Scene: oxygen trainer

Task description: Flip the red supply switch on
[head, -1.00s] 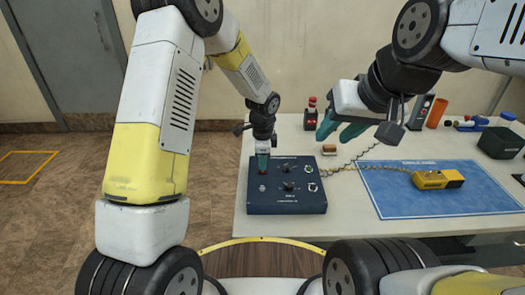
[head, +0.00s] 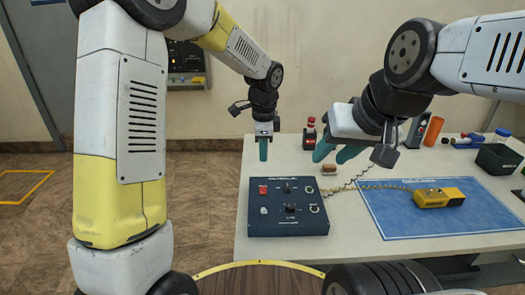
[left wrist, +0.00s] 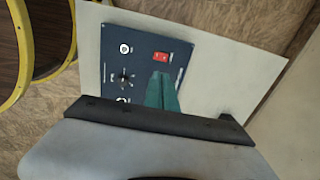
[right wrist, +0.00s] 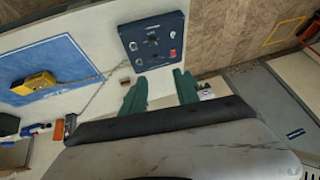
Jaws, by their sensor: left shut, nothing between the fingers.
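The dark blue panel (head: 262,228) lies on the near left of the white table. Its red supply switch (head: 263,189) is at the upper left of its face, and shows in the left wrist view too (left wrist: 160,57). I cannot tell its position for sure. My left gripper (head: 263,159) is shut and empty, fingers pointing down, raised above and behind the switch and apart from it. In the left wrist view its fingertips (left wrist: 162,75) appear just below the switch. My right gripper (head: 334,155) is open and empty above the table, right of the panel; its fingers (right wrist: 160,82) are spread.
The panel also carries black knobs, a pale round button (head: 264,210) and ring sockets. A coiled cord runs to a yellow device (head: 438,197) on a blue mat (head: 400,222).

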